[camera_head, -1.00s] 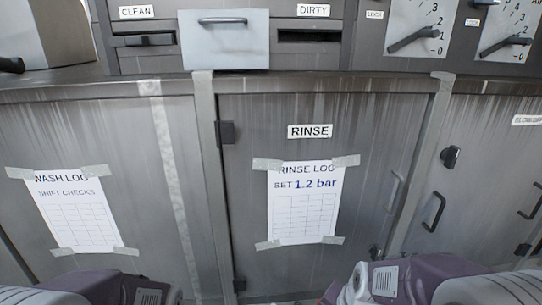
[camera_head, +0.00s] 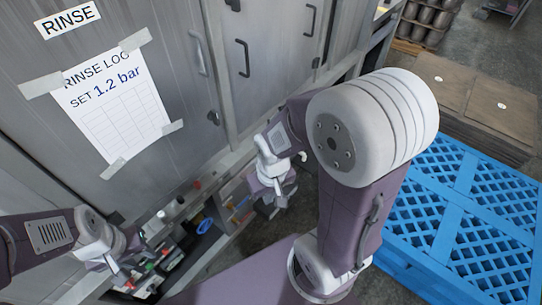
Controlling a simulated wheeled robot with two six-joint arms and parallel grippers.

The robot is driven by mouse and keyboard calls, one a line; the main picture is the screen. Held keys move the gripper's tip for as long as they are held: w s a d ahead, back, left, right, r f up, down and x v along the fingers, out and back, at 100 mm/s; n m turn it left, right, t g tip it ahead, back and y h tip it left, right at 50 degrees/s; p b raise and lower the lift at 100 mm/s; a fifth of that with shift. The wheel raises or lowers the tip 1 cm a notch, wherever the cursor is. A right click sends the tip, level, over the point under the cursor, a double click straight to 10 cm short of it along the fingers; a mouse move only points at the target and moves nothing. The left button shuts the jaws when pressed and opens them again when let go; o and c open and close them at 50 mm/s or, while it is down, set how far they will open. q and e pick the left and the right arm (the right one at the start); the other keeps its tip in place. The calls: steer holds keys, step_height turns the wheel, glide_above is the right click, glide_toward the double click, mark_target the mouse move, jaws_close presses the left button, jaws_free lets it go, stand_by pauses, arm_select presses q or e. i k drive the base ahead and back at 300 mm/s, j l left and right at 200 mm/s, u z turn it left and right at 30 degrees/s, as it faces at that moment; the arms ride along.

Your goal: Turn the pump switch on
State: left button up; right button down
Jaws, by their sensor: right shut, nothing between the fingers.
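No pump switch can be made out in the head view. The cabinet door labelled RINSE (camera_head: 68,19) carries a taped paper log (camera_head: 115,105) reading "RINSE LOG, SET 1.2 bar". A small dark latch (camera_head: 213,118) sits near that door's right edge. My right gripper (camera_head: 271,203) hangs low in front of the cabinets, shut and empty, touching nothing that I can see. My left gripper (camera_head: 128,278) is at the lower left, in front of the low shelf; its fingers are too small and cluttered to tell their state.
A low open shelf (camera_head: 212,240) holds several small bottles and boxes. A neighbouring cabinet has a dark handle (camera_head: 243,58). A blue pallet (camera_head: 470,215) stands at the right, with brown stacked goods (camera_head: 470,95) behind it. Some floor is bare around my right gripper.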

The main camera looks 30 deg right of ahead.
mark_target(130, 283)
steer(key=z, duration=0.75)
steer(key=k+l+u, duration=0.1)
steer(key=l+u, duration=0.2)
steer(key=u, duration=0.2)
steer(key=k+l+u, duration=0.15)
steer(key=u, duration=0.35)
steer(key=k+l+u, duration=0.15)
steer(key=u, duration=0.35)
steer(key=k+l+u, duration=0.2)
steer(key=u, duration=0.3)
